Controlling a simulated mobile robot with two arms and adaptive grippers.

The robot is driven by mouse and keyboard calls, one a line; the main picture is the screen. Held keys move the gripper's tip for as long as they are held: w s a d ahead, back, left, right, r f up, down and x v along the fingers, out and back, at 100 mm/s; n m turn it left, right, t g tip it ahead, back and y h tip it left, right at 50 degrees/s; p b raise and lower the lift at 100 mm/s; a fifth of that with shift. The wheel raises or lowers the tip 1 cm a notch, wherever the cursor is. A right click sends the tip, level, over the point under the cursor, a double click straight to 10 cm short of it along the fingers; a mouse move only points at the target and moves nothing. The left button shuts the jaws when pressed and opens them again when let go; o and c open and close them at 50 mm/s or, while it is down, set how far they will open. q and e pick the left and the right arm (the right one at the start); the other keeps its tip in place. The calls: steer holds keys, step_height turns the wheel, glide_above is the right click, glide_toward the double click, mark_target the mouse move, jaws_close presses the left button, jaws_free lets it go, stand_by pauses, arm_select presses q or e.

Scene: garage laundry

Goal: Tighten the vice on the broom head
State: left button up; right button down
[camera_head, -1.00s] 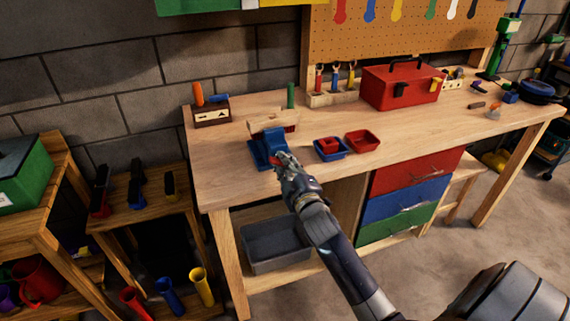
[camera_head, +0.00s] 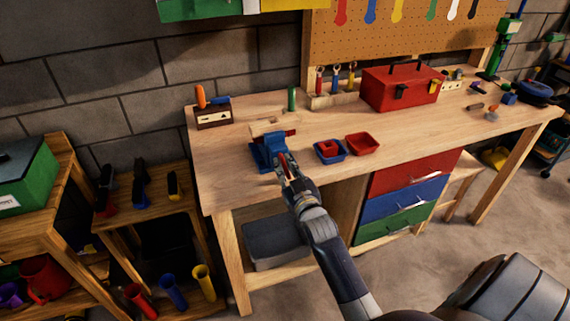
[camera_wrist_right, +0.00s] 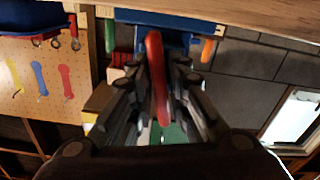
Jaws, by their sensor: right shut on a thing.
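The blue vice (camera_head: 267,153) stands at the front left edge of the wooden workbench. A pale wooden block with some red, which looks like the broom head (camera_head: 265,128), sits at the vice's back side. I cannot tell how tightly the jaws hold it. My right gripper (camera_head: 284,168) is at the front of the vice, shut on its red handle (camera_wrist_right: 157,75). In the right wrist view the handle lies between the two fingers (camera_wrist_right: 160,95), with the blue vice (camera_wrist_right: 186,40) behind it. My left gripper is not in view.
On the workbench (camera_head: 232,170), a blue tray (camera_head: 329,157) and a red tray (camera_head: 362,145) stand right of the vice. A red toolbox (camera_head: 400,90) is farther back. A wooden holder (camera_head: 212,118) and green cylinder (camera_head: 292,98) stand behind the vice.

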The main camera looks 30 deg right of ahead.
steer(key=m, duration=0.1)
steer(key=m+p, duration=0.1)
steer(key=m, duration=0.1)
steer(key=shift+s+a+f, duration=0.1)
steer(key=shift+f, duration=0.2)
steer(key=shift+f+m, duration=0.2)
steer(key=shift+m, duration=0.6)
stand_by(0.7)
steer(key=c, duration=1.6)
jaws_free()
steer(key=shift+s, duration=0.1)
steer(key=shift+c, duration=0.2)
steer(key=shift+r+p, duration=0.3)
steer(key=shift+r, duration=0.05)
steer(key=v, duration=1.2)
steer(key=shift+a, duration=0.1)
